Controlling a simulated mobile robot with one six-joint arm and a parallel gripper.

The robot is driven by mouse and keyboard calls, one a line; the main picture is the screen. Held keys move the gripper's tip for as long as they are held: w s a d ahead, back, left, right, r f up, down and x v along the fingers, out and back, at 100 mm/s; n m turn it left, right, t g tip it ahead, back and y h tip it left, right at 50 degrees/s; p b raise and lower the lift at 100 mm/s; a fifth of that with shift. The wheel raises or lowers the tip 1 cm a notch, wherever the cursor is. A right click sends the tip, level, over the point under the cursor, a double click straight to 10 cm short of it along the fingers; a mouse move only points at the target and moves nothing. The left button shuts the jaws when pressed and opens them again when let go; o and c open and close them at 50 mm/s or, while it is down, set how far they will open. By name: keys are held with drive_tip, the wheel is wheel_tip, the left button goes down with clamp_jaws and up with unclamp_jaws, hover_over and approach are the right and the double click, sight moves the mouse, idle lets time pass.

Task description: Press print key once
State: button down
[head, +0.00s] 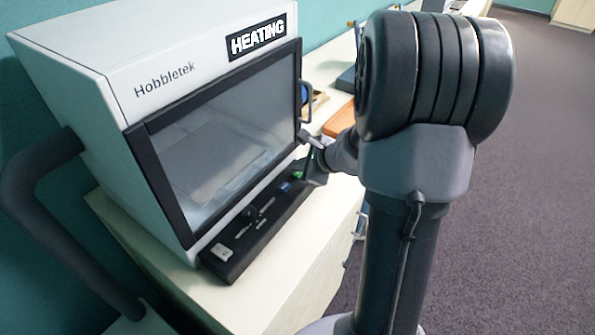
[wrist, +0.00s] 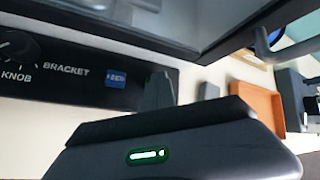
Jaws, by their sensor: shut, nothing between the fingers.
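The white Hobbletek machine (head: 168,75) has a dark control strip (head: 235,262) along its lower front. A blue key (head: 285,187) sits toward the strip's far end; in the wrist view the blue key (wrist: 116,79) is right of the word BRACKET, and its marking is too small to read. I cannot tell which control is the print key. My gripper (head: 306,172) is shut and empty at the strip's far end. In the wrist view its dark fingertip (wrist: 158,88) shows just right of the blue key; contact cannot be told. The gripper body hides what lies below.
A black knob (head: 249,213) and a white switch (head: 222,250) sit nearer on the strip. The machine's window has a side handle (head: 306,101). An orange tray (wrist: 257,106) lies beyond on the pale counter (head: 262,298). A grey pipe-like handle (head: 40,200) stands at left.

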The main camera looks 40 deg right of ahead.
sight(300, 174)
drive_tip(key=shift+r+p, duration=0.3)
drive_tip(key=shift+r, duration=0.3)
drive_tip(key=shift+r, duration=0.1)
wheel_tip(300, 174, up, 5)
drive_tip(key=p, duration=0.4)
idle(0.5)
